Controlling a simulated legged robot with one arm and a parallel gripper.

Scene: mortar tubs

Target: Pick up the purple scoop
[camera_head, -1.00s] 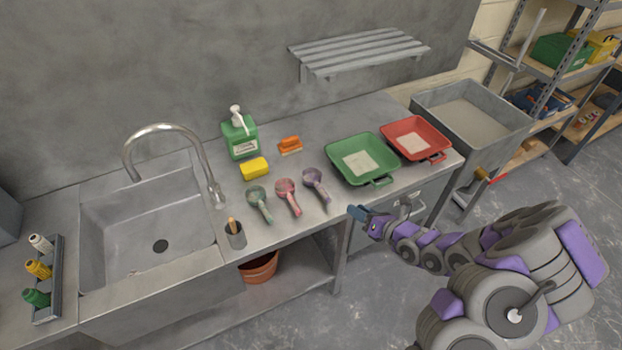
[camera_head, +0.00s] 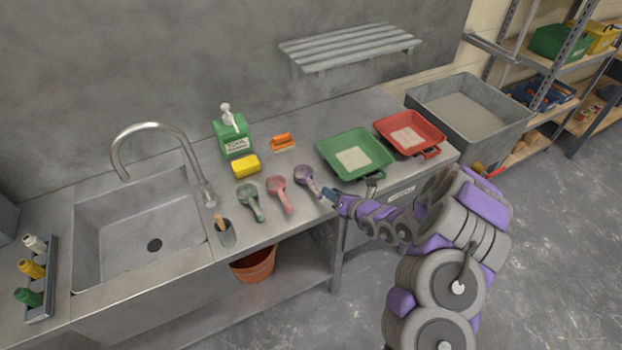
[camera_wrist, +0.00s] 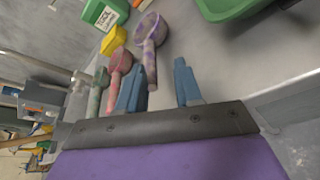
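The purple scoop (camera_head: 306,179) lies on the steel counter, rightmost of three scoops, with its handle toward the front edge. In the wrist view the purple scoop (camera_wrist: 151,45) lies beyond my fingertips, its handle pointing back toward the left finger. My gripper (camera_head: 328,194) is close to the handle end in the head view. In the wrist view my gripper (camera_wrist: 157,78) has its two blue fingers apart with nothing held between them. Whether the left finger touches the handle, I cannot tell.
A pink scoop (camera_head: 278,192) and a green scoop (camera_head: 249,197) lie to the left. A green tray (camera_head: 330,150) and a red tray (camera_head: 382,130) stand to the right. A metal cup (camera_head: 226,236) is near the front edge; a yellow sponge (camera_head: 245,166) lies behind.

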